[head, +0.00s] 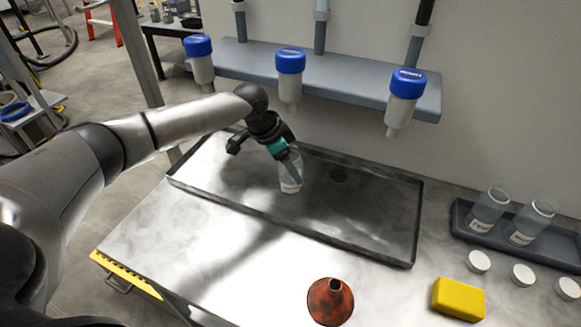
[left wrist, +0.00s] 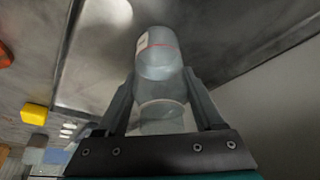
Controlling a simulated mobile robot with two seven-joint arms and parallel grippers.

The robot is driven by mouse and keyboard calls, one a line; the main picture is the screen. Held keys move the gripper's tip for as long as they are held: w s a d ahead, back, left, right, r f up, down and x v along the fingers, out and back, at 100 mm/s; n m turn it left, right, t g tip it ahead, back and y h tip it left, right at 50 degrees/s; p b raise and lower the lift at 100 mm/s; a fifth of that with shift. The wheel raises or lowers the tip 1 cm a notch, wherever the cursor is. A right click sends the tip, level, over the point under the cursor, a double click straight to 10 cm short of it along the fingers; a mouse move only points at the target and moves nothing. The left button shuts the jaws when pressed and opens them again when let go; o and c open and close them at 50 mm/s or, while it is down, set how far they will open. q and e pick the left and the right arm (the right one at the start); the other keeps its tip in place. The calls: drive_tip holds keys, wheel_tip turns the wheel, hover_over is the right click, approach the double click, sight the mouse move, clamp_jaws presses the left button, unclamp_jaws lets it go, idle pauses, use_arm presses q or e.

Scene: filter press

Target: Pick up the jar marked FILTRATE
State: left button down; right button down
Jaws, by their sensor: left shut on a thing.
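A clear jar (head: 291,183) with a pale label is over the dark metal tray (head: 390,255) on the bench. It also shows in the left wrist view (left wrist: 160,62), with part of a white label and a red line on its side. The label's words are too small to read. My left gripper (head: 289,157) comes from above and is shut on this jar, one finger on each side. I cannot tell whether the jar's base touches the tray. Two other clear jars (head: 489,211) (head: 531,222) with labels stand in a small tray (head: 462,215) at the right. My right gripper is not in view.
Blue-capped filter housings (head: 290,75) hang along a grey shelf (head: 345,83) behind the tray. A red-brown funnel (head: 330,302), a yellow block (head: 459,299) and white lids (head: 522,275) lie at the front right. The bench's front left is clear.

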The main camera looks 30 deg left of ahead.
use_arm(q)
drive_tip(key=shift+r, duration=0.55)
drive_tip(key=s+a+p, duration=0.1)
drive_tip(key=s+a, duration=0.4)
drive_tip(key=s, duration=0.1)
drive_tip(key=shift+a, duration=0.3)
wheel_tip(320, 180, up, 14)
drive_tip(key=p, duration=0.2)
drive_tip(key=shift+d+f, duration=0.15)
idle(0.6)
